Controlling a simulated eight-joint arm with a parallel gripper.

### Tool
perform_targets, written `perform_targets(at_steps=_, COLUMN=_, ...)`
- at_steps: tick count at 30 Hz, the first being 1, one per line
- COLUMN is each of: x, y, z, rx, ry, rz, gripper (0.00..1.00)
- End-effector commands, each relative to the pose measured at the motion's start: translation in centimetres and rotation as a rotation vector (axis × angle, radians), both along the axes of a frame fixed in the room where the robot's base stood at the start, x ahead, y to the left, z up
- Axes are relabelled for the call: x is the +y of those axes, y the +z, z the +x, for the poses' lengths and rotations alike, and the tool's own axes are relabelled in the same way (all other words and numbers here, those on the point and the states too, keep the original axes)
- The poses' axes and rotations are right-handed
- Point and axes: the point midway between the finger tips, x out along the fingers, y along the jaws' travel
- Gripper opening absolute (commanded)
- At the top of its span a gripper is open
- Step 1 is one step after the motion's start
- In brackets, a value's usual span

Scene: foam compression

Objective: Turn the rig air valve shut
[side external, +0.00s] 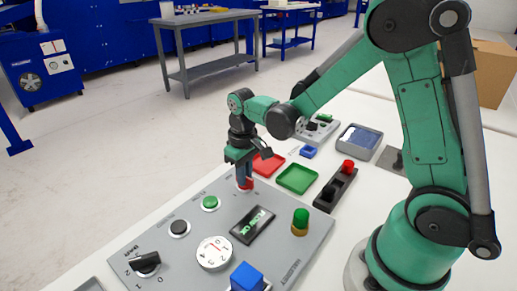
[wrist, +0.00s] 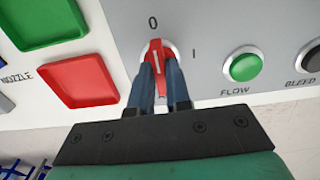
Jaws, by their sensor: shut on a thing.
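The red valve knob (wrist: 157,48) is set in the grey panel (wrist: 215,18) between a 0 mark above it and an I mark to its right. Its white pointer line is near upright in the wrist view, toward the 0. My gripper (wrist: 160,78) is shut on the knob, with one dark finger on each side. In the side view my gripper (side external: 244,174) reaches down to the panel's far end, and only a little of the red knob (side external: 247,186) shows below the fingers.
A green FLOW button (side external: 210,203) and a black button (side external: 179,228) sit close to the knob. A red tray (side external: 268,164) and green tray (side external: 297,178) lie beyond the panel. A dial (side external: 214,253), dark display (side external: 252,225) and green-topped lamp (side external: 300,219) stand on the panel.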

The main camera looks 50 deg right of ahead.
Motion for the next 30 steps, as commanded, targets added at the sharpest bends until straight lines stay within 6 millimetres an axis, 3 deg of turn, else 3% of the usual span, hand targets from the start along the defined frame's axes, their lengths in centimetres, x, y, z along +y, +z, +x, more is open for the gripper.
perform_targets(at_steps=7, x=0.0, y=0.0, z=0.0, rx=-0.001, ry=0.002, rz=-0.001, gripper=0.00)
perform_targets(at_steps=8, x=0.0, y=0.0, z=0.0, rx=-0.001, ry=0.002, rz=-0.001, gripper=0.19)
perform_targets(at_steps=9, x=0.0, y=0.0, z=0.0, rx=-0.001, ry=0.002, rz=-0.001, gripper=0.30)
perform_targets(at_steps=11, x=0.0, y=0.0, z=0.0, rx=-0.001, ry=0.001, rz=0.000, gripper=0.45)
perform_targets(at_steps=21, x=0.0, y=0.2, z=0.0, rx=0.000, ry=0.000, rz=0.000, gripper=0.45)
perform_targets(at_steps=30, x=0.0, y=3.9, z=0.0, rx=0.000, ry=0.001, rz=0.000, gripper=0.45)
